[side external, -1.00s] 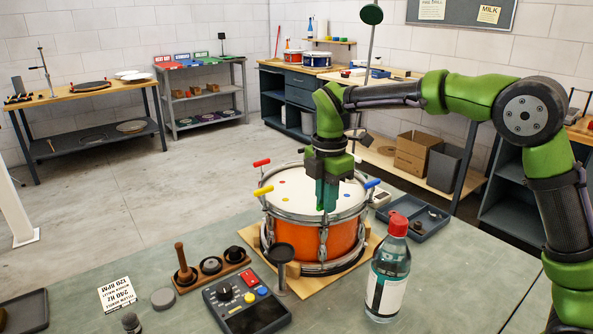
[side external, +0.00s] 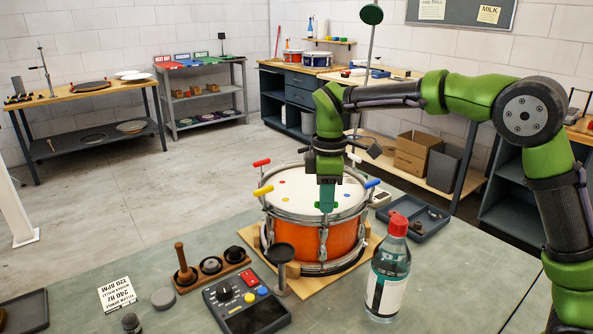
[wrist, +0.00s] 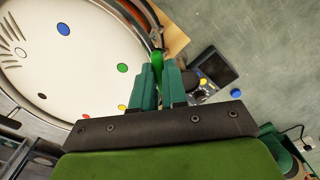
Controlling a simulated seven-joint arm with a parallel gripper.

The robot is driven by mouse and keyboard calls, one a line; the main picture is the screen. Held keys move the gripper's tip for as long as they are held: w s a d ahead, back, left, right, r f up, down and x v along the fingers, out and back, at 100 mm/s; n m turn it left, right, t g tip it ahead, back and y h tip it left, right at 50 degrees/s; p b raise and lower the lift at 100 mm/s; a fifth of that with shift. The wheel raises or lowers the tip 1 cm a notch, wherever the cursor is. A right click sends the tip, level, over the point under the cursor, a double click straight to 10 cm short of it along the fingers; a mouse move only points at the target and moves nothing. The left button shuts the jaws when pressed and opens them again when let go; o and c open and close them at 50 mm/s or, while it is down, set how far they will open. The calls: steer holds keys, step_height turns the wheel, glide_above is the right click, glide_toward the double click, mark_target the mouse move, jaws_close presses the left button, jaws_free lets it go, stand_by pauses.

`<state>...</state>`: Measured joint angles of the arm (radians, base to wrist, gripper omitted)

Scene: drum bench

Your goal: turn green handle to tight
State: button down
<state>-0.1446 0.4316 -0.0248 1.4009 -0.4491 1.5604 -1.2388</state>
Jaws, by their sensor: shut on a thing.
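The drum (side external: 343,240) has an orange shell, a white head and a metal rim, and sits on a wooden board. My gripper (side external: 327,207) points down at the drum's near rim. The green handle (wrist: 157,62) shows in the wrist view as a bright green piece at the rim, between the fingertips of my gripper (wrist: 160,75). My gripper is shut on it. In the side view the fingers mostly hide this handle. A green dot (wrist: 122,68) lies on the head nearby.
Yellow (side external: 263,190), red (side external: 261,162) and blue (side external: 372,183) handles stick out around the rim. A red-capped bottle (side external: 388,275) stands close at the front right. A control box (side external: 245,305) and a dark round-topped stand (side external: 283,252) are in front.

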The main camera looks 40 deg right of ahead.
steer(key=m, duration=1.1)
steer(key=shift+m, duration=0.4)
steer(key=m, duration=1.1)
steer(key=shift+m, duration=0.4)
steer(key=m, duration=0.6)
steer(key=shift+r, duration=0.1)
steer(key=m, duration=0.6)
steer(key=shift+m, duration=0.4)
steer(key=m, duration=0.9)
steer(key=shift+m, duration=0.5)
